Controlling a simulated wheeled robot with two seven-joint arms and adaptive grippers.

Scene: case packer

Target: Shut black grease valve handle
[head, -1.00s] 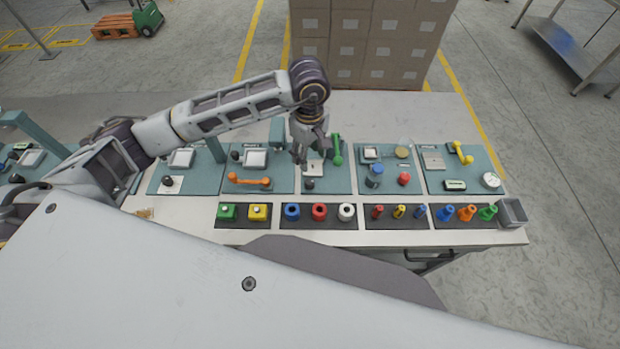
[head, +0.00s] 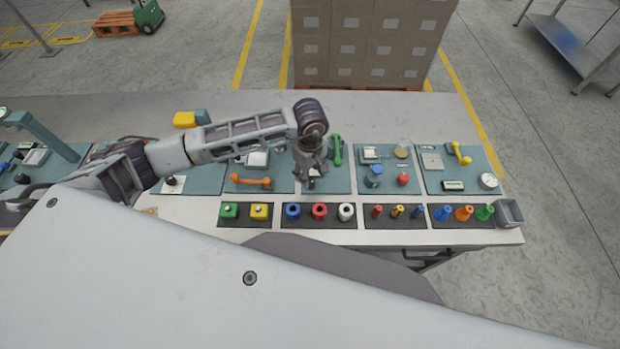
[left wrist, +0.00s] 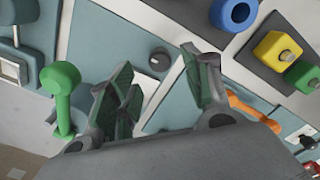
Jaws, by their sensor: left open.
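A black knob-like handle (left wrist: 160,59) on a pale plate shows in the left wrist view, just beyond and between the fingertips. I take it for the grease valve handle, but its label is not readable. My left gripper (left wrist: 160,85) is open, with green-padded fingers apart and nothing between them. In the head view my left gripper (head: 310,176) hangs over the front of the middle teal panel and mostly hides the knob there. I cannot tell whether the fingers touch it. My right gripper is not in view.
A green handle (head: 337,150) stands close right of the gripper, and an orange handle (head: 250,182) lies to its left. Green and yellow blocks (head: 259,211), coloured rings (head: 319,211) and small cones line the front edge. Stacked cartons (head: 365,45) stand behind the table.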

